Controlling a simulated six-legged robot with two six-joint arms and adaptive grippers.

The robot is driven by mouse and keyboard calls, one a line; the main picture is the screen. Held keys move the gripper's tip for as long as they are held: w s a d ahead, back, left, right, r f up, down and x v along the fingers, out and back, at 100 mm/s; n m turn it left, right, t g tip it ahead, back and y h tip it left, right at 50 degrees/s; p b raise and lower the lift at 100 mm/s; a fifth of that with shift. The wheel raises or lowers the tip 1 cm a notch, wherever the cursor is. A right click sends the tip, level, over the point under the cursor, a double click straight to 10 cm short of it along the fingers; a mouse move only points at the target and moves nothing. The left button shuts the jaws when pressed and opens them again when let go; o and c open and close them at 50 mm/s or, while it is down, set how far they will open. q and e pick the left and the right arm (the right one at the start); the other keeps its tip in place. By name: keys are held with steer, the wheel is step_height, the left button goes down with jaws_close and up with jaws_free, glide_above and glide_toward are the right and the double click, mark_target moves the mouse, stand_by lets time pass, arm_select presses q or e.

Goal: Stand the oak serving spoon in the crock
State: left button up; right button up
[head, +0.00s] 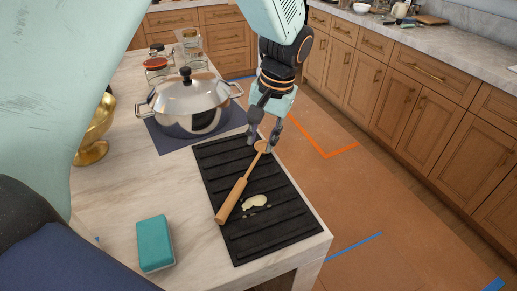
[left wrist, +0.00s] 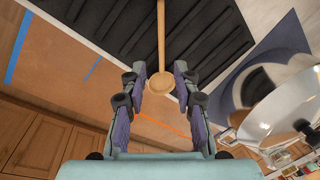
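The oak serving spoon (head: 234,197) lies diagonally on a black ridged mat (head: 285,221), its thick handle toward the front left and its bowl at the mat's back right edge. My left gripper (head: 264,139) is over the bowl end, pointing down. In the left wrist view, the spoon's bowl (left wrist: 161,82) shows between the two parted fingers of that gripper (left wrist: 160,88), with a gap on each side. Whether the fingers are level with the bowl is hard to tell. I cannot make out a crock for certain. My right gripper is not in view.
A lidded steel pot (head: 191,103) stands on a dark cloth (head: 170,139) behind the mat. A brass vessel (head: 94,133) is partly hidden by my arm. A teal sponge (head: 154,243) lies in front. A pale smear (head: 255,202) is on the mat. Glass jars (head: 157,66) stand farther back.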

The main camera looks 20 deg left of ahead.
arm_select(q)
steer(key=r, duration=0.3)
steer(key=d+r, duration=0.1)
steer(key=r, duration=0.1)
steer(key=shift+d+r, duration=0.1)
steer(key=shift+r, duration=0.3)
steer(key=shift+w, duration=0.1)
